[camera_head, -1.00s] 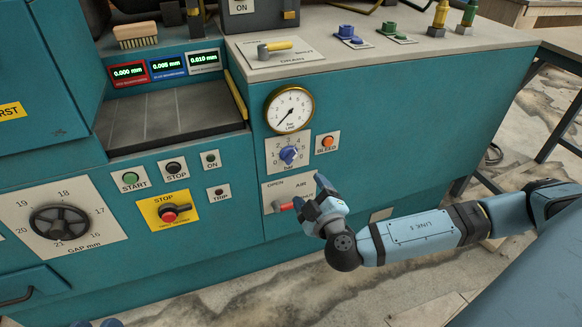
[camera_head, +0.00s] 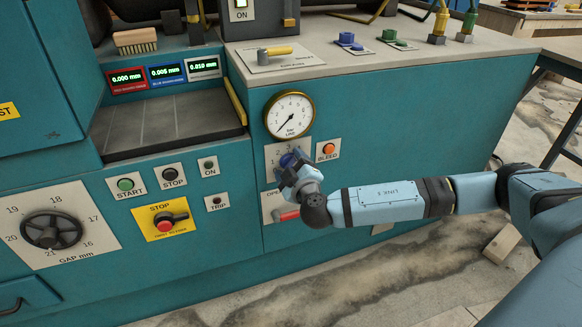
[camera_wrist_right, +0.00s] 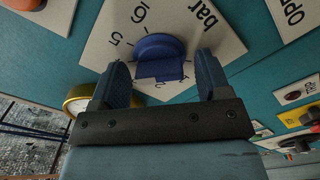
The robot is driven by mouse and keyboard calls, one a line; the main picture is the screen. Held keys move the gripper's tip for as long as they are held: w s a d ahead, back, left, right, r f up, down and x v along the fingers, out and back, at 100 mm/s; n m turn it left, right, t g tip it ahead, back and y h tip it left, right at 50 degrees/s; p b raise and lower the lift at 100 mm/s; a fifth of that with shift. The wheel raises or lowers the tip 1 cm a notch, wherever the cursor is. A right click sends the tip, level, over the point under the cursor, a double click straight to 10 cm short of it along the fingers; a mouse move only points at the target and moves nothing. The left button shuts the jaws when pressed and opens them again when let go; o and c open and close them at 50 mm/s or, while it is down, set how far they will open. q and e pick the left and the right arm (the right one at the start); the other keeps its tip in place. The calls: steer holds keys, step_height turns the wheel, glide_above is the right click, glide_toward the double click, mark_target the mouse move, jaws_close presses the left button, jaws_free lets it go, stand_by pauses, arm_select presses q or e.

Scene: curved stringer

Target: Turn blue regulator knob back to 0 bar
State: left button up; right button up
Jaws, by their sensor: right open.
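The blue regulator knob (camera_head: 289,159) sits on a white numbered plate below the round gauge, partly hidden by my right gripper (camera_head: 292,172). In the right wrist view the knob (camera_wrist_right: 160,52) lies between the two spread fingers of the gripper (camera_wrist_right: 161,72), with a visible gap on each side. The gripper is open and holds nothing. The plate (camera_wrist_right: 115,22) shows "bar" and some numbers; I cannot tell which number the knob points to. My left gripper is not in view.
The line pressure gauge (camera_head: 290,115) is above the knob, its needle pointing to the lower left. The orange bleed button (camera_head: 329,148) is close at right. A red-handled lever (camera_head: 286,215) is just below the gripper. The panel farther right is bare.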

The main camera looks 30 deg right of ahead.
steer(key=c, duration=0.9)
steer(key=shift+o, duration=0.2)
